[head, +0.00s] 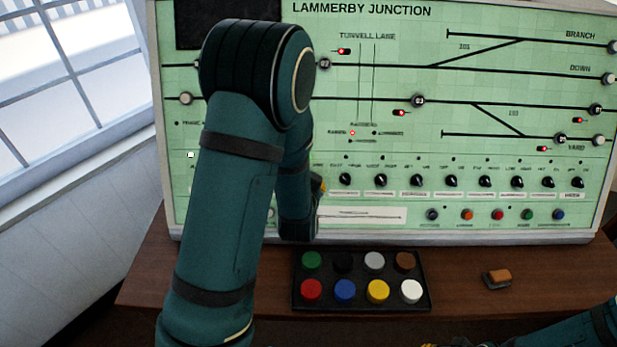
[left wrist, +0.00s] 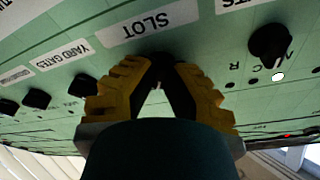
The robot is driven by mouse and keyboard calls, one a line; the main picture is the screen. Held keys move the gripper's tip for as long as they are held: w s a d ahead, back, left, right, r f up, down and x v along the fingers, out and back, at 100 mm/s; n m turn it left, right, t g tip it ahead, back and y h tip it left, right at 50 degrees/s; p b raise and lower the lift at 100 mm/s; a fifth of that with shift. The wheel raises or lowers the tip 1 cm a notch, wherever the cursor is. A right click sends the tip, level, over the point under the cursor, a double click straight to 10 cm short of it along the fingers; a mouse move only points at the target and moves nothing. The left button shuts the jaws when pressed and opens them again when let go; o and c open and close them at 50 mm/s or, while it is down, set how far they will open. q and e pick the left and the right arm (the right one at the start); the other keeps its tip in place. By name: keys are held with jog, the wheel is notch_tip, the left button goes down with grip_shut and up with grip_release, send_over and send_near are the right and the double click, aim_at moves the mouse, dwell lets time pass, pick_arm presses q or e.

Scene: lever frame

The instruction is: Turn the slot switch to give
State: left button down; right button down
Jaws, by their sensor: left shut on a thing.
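The slot switch (left wrist: 157,60) is a small black knob on the green panel, beside the white SLOT label (left wrist: 152,27) in the left wrist view. My left gripper (left wrist: 160,75) is shut on it, with a yellow ridged finger on each side. The fingers hide most of the knob, so I cannot tell which way it points. In the head view my left arm hides the switch, and only a bit of yellow finger (head: 321,186) shows. My right gripper (head: 430,345) barely shows at the bottom edge, away from the panel; its jaws are cut off.
Other black knobs stand close by, one to the right (left wrist: 268,44) and several to the left (left wrist: 82,86). Below the panel (head: 600,190), a black tray (head: 425,300) of several coloured buttons and an orange-brown block (head: 497,278) sit on the wooden desk (head: 560,265).

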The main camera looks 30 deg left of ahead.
pick_arm(q)
jog(key=shift+w+r+m, duration=0.15)
jog(key=shift+m, duration=0.45)
jog(key=c, duration=1.1)
grip_release()
jog(key=shift+o, duration=0.4)
jog(key=shift+r, duration=4.9)
jog(key=shift+f, duration=0.1)
